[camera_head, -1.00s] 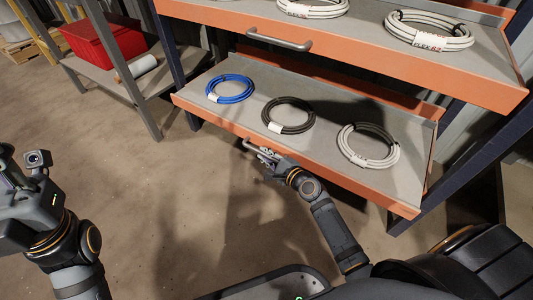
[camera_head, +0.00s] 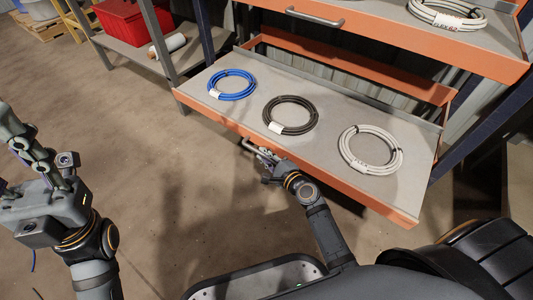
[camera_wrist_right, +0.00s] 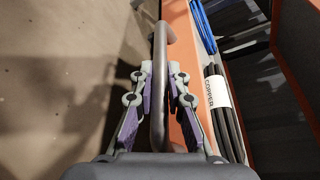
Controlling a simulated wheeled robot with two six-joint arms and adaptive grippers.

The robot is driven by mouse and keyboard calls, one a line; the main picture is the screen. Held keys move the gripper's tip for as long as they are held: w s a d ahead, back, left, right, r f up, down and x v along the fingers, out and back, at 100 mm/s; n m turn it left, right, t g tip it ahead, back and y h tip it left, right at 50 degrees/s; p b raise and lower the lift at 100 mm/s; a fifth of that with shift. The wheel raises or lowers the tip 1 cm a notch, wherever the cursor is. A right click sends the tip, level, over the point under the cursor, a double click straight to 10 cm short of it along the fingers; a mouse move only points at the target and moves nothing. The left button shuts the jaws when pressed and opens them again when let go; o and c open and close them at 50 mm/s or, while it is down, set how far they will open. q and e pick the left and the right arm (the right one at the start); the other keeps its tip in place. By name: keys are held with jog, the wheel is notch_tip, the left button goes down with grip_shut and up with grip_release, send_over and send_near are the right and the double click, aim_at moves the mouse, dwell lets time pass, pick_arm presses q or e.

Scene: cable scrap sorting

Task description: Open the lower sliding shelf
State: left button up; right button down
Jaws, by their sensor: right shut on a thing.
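The lower sliding shelf (camera_head: 325,118) is a grey tray with an orange front lip, drawn well out from under the upper shelf (camera_head: 400,45). It carries a blue coil (camera_head: 232,83), a black coil (camera_head: 289,113) and a white coil (camera_head: 371,149). My right gripper (camera_head: 262,153) is at its front edge, shut on the grey bar handle (camera_head: 249,147). In the right wrist view the handle (camera_wrist_right: 159,100) runs between the two fingers (camera_wrist_right: 159,75). My left gripper (camera_head: 30,150) is at the far left, away from the shelf; its jaw state is unclear.
The upper shelf has its own handle (camera_head: 315,18) and holds a white coil (camera_head: 447,14). A side rack at upper left holds a red bin (camera_head: 131,22) and a white roll (camera_head: 167,46). Dark blue posts flank the shelves. The floor (camera_head: 130,140) in front is mostly clear.

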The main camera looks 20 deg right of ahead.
dwell(0.3)
jog(key=c, duration=1.6)
grip_release()
jog(key=shift+s, duration=0.1)
jog(key=v, duration=1.2)
